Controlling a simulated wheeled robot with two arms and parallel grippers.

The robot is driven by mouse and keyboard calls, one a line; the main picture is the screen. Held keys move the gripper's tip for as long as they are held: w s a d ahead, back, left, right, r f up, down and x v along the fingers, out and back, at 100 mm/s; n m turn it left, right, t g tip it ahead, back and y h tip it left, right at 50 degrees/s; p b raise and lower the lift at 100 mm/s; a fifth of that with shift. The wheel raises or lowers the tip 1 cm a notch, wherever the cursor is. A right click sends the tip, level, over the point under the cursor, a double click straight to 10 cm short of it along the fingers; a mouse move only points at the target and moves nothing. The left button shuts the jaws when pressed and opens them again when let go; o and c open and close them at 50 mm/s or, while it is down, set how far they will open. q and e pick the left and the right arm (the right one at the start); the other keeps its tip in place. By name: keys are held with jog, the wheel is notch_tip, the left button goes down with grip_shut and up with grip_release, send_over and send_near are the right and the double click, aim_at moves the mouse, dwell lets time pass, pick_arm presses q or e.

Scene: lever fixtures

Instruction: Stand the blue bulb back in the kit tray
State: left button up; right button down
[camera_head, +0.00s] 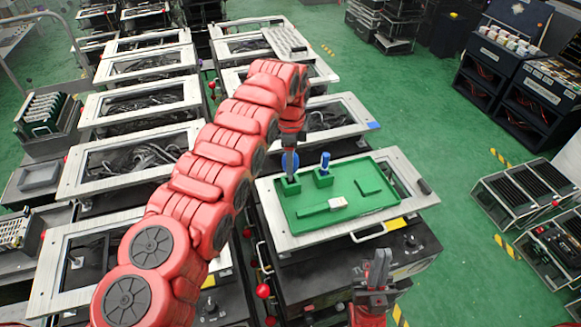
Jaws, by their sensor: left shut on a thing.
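The green kit tray (357,213) lies in a pale frame on a dark cabinet, right of the middle. My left gripper (290,153) points down over its far left part. It is shut on the blue bulb (284,162), which is partly hidden by the fingers. The bulb is upright at the top of a green block holder (291,186); I cannot tell whether it is seated in it. A second, slimmer blue piece (325,161) stands in a neighbouring green holder (323,179). My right gripper (378,266) is in front of the tray, empty, with its fingers apart.
A white block with a green bar (337,204) lies in the tray's front part, and a flat green square (368,186) sits at its right. A black piece (424,186) lies on the frame's right edge. Framed cabinets (140,110) stand left and behind.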

pick_arm(q)
notch_tip(320, 180, down, 3)
jog(key=shift+d+f+p, duration=0.1)
jog(key=shift+p, duration=0.6)
jog(key=shift+f, duration=0.3)
jog(key=shift+f, duration=0.1)
jog(key=o, duration=0.4)
jog(key=shift+f, duration=0.1)
jog(key=o, duration=0.4)
jog(key=shift+o, duration=0.2)
